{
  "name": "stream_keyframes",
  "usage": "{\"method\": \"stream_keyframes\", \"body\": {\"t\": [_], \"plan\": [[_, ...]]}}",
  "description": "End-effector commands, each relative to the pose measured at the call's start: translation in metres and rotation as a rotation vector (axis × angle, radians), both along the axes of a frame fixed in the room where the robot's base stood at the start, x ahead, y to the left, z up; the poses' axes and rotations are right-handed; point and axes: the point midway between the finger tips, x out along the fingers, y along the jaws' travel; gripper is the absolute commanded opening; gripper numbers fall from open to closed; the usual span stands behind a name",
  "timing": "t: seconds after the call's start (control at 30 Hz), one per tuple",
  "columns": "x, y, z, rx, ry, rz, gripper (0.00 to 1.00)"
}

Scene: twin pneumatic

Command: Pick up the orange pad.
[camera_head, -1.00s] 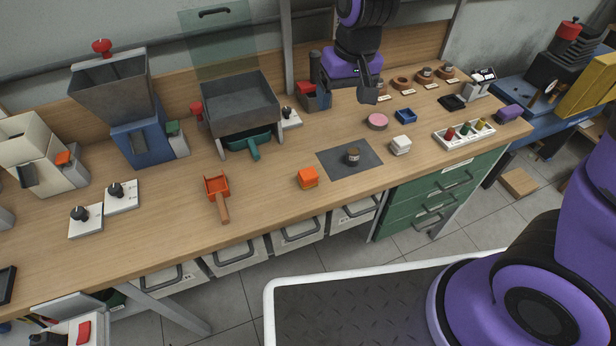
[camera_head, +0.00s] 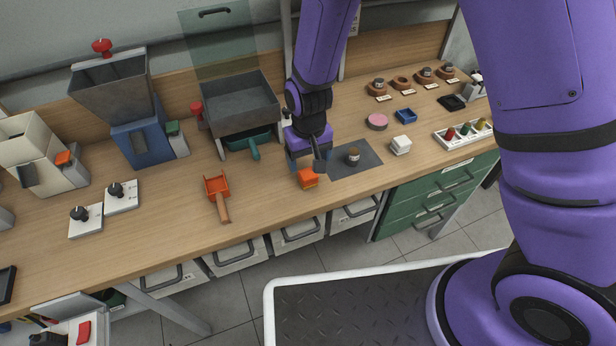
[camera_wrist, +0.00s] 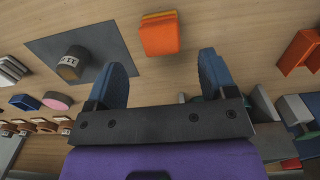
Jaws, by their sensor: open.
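The orange pad (camera_head: 307,178) is a small block-like piece on the wooden bench, left of a dark grey mat. My gripper (camera_head: 306,166) is just behind and above it in the head view, and a finger hides part of the pad's edge. In the wrist view the orange pad (camera_wrist: 160,34) lies ahead of the fingertips, about midway between them sideways. My gripper (camera_wrist: 165,75) is open, with its two blue fingers apart and nothing between them.
The grey mat (camera_head: 362,166) holds a small brown jar (camera_head: 353,156). An orange scoop (camera_head: 218,195) lies to the left. Bare bench lies between the scoop and the pad.

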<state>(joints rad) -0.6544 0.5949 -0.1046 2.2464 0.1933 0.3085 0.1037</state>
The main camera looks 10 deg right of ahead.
Motion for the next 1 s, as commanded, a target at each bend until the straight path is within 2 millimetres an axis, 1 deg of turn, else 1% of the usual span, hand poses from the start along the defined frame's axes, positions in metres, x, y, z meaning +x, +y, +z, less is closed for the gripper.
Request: {"method": "stream_keyframes", "body": {"t": [0.17,0.4,0.5,0.63,0.83,0.87,0.9,0.97,1.0], "plan": [[-0.001,0.0,-0.009,-0.001,0.002,0.0,0.78],[-0.002,0.001,-0.04,-0.002,0.003,0.0,0.78],[-0.002,0.001,-0.05,0.0,0.001,0.0,0.78],[-0.002,0.001,-0.055,0.0,0.001,-0.001,0.78],[-0.002,0.001,-0.056,0.0,0.0,0.0,0.78],[-0.002,0.001,-0.055,0.0,0.0,0.0,0.73],[-0.002,0.001,-0.055,0.0,0.0,0.0,0.64],[-0.002,0.001,-0.055,0.0,0.0,0.0,0.5],[-0.002,0.001,-0.055,0.0,0.0,0.0,0.41]]}}
